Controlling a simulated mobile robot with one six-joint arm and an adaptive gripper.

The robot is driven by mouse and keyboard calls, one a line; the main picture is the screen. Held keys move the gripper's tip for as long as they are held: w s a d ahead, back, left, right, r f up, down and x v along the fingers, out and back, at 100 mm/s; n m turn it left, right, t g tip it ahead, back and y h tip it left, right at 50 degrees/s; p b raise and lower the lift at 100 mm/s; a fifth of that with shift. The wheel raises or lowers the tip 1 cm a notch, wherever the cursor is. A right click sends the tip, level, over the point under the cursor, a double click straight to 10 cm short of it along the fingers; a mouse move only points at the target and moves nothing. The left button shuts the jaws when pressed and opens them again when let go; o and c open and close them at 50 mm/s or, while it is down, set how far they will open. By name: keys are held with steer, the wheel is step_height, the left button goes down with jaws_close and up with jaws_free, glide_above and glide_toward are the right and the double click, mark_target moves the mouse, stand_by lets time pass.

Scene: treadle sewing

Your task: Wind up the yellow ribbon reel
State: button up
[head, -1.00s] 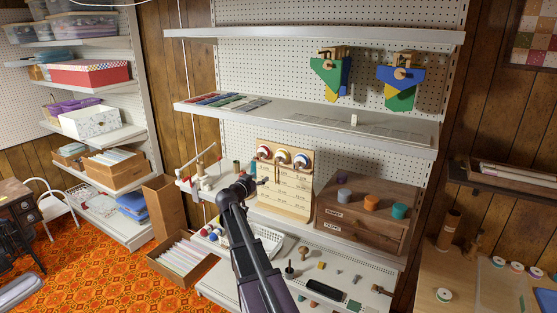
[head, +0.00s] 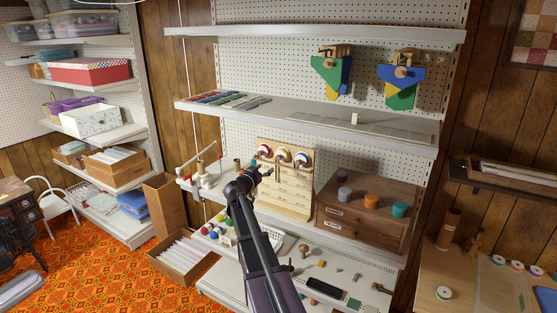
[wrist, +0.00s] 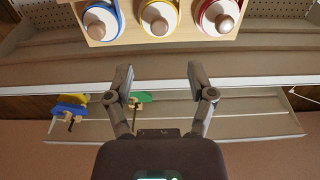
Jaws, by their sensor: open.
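The yellow ribbon reel (head: 283,154) is the middle of three reels in a row at the top of a pale wooden board. It has a yellow rim, a white face and a wooden knob. In the wrist view the yellow reel (wrist: 158,17) is at the top middle, cut by the frame edge. My gripper (wrist: 160,75) is open and empty, its two fingers apart below the reel in that picture and not touching it. In the head view my gripper (head: 262,170) is in front of the board's left part, just below the reels.
The red reel (head: 264,151) and blue reel (head: 302,159) flank the yellow one closely. A wooden drawer cabinet (head: 365,217) with spools on top stands right of the board. A metal shelf (head: 310,122) runs above the board. A wooden stand with a red-tipped arm (head: 201,160) is at left.

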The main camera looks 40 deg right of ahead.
mark_target(277, 159)
steer(key=x, duration=1.1)
steer(key=shift+s, duration=0.1)
jaws_close()
steer(key=shift+d, duration=0.1)
